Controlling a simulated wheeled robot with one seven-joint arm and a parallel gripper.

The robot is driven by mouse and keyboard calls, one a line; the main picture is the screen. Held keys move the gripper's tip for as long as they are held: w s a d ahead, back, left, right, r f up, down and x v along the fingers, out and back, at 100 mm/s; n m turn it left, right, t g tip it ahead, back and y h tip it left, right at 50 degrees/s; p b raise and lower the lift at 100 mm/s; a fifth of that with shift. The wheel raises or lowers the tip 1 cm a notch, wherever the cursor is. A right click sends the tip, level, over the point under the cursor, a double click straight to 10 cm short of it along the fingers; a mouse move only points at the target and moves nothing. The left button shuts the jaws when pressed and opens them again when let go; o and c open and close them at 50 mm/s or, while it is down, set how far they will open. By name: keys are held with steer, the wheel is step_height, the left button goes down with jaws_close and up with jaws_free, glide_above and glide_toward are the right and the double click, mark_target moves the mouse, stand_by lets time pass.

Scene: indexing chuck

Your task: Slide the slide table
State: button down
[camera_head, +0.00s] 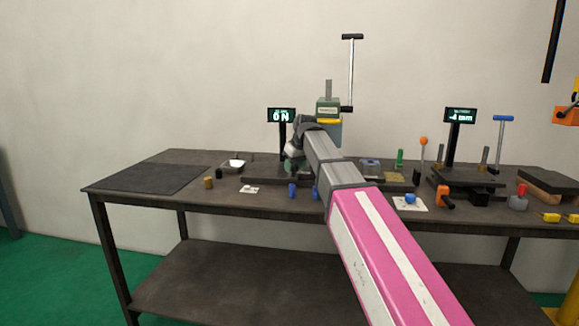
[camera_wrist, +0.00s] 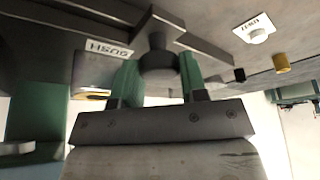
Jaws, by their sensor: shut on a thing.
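My gripper (camera_wrist: 159,66) has green fingers in the wrist view, one on each side of a dark round knob (camera_wrist: 158,62), and is shut on it. The knob joins a dark metal bar and plate (camera_wrist: 205,42) above it in that view. A white PUSH label (camera_wrist: 109,48) sits beside the knob. In the head view my arm covers most of this spot, in front of the display reading 0 N (camera_head: 281,115). At right in the head view, a dark stage (camera_head: 467,185) with an orange handle (camera_head: 445,196) stands by another display (camera_head: 460,115). Which part is the slide table is unclear.
The dark bench (camera_head: 160,207) carries a mat (camera_head: 150,179) at left, a brass cylinder (camera_head: 208,183), a labelled white plate (camera_head: 249,189) and blue pegs (camera_head: 292,190). A tall lever (camera_head: 350,72) rises behind my arm.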

steer(key=c, duration=0.7)
jaws_free()
steer(key=shift+v, duration=3.8)
